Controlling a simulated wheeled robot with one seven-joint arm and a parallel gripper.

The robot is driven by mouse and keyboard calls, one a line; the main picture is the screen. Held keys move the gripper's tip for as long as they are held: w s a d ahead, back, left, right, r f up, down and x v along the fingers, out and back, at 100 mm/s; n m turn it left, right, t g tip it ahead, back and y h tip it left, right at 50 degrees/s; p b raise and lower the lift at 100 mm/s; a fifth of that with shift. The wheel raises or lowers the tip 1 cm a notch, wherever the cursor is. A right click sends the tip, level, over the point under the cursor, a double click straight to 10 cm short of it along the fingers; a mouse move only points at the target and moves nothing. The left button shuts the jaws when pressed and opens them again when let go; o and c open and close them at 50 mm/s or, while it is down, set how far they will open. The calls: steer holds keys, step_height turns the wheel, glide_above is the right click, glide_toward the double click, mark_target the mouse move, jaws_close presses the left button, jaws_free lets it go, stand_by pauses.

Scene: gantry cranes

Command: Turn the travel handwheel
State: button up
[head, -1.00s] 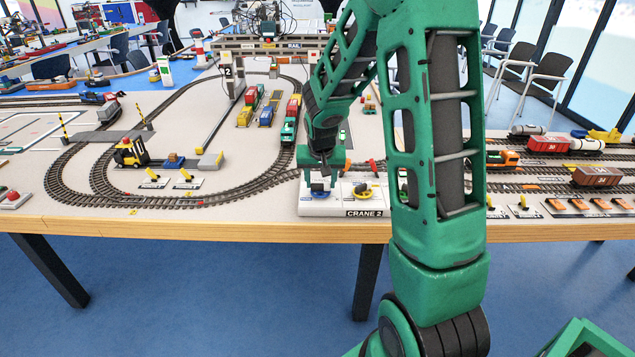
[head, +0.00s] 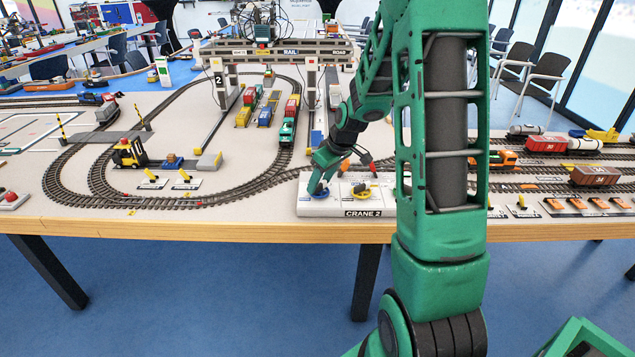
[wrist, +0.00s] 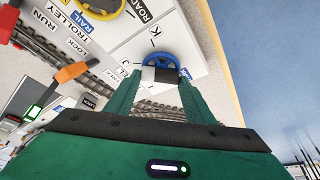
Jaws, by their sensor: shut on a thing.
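The blue travel handwheel (wrist: 159,58) sits on the white Crane 2 control panel (head: 325,207), and its blue edge also shows in the head view (head: 318,192). My gripper (wrist: 161,82) is shut on the handwheel at its dark and white middle part, which shows between the green fingers. The near part of the wheel is hidden by the fingers. In the head view my gripper (head: 321,178) reaches down to the panel, tilted. The gantry crane (head: 280,52) marked 2 spans the tracks behind.
A yellow handwheel (head: 362,190) stands just right on the same panel, also in the wrist view (wrist: 101,8). An orange-tipped lever (wrist: 72,72) is close by. A green locomotive (head: 287,130) stands on the track behind. The table edge (head: 200,229) is in front.

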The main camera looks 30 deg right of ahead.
steer(key=shift+w+r+n, duration=0.15)
steer(key=shift+w+n, duration=0.05)
steer(key=shift+n, duration=0.4)
steer(key=o, duration=1.1)
steer(key=shift+s, duration=0.1)
steer(key=shift+c, duration=0.2)
steer(key=v, duration=1)
steer(key=shift+d+r, duration=0.2)
steer(key=shift+d, duration=0.1)
